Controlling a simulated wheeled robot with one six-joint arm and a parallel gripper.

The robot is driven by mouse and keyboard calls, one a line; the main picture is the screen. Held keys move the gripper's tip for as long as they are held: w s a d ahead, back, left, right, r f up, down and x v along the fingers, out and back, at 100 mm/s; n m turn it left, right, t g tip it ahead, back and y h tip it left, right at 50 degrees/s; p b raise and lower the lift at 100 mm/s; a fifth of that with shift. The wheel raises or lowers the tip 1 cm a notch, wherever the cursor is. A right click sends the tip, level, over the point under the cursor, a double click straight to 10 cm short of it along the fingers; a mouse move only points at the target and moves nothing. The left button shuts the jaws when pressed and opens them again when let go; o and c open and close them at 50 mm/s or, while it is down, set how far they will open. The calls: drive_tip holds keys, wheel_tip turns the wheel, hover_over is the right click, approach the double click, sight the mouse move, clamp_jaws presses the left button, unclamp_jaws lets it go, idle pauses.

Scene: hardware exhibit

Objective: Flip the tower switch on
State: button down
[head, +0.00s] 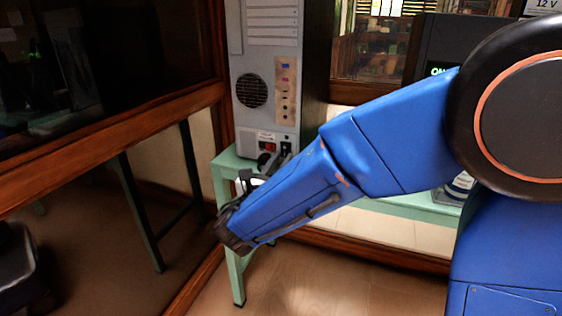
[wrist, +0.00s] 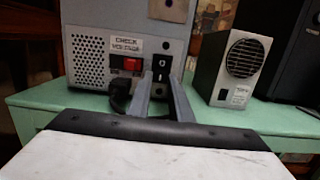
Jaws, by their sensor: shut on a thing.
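The grey computer tower (head: 270,30) stands on a green table, its back panel facing me. It also shows in the wrist view (wrist: 90,45), with a vent grille, a "CHECK VOLTAGE" label and a red voltage switch (wrist: 132,65). The black tower switch (wrist: 161,66), with a white mark, sits right of the red one. My gripper (wrist: 162,78) is at the panel, one finger on each side of the black switch, shut on it. A black plug (wrist: 121,95) is just left of the fingers. The switch's lower part and exact position are hard to read.
A small grey box with a round grille (wrist: 242,55) stands on the green table (wrist: 43,101) right of the tower. A dark box is further right. A wood-framed dark glass panel (head: 110,135) lies left. Floor in front is clear.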

drive_tip(key=c, duration=1.6)
unclamp_jaws()
drive_tip(key=v, duration=1.7)
drive_tip(key=shift+s+a+f, duration=0.1)
drive_tip(key=shift+s, duration=0.1)
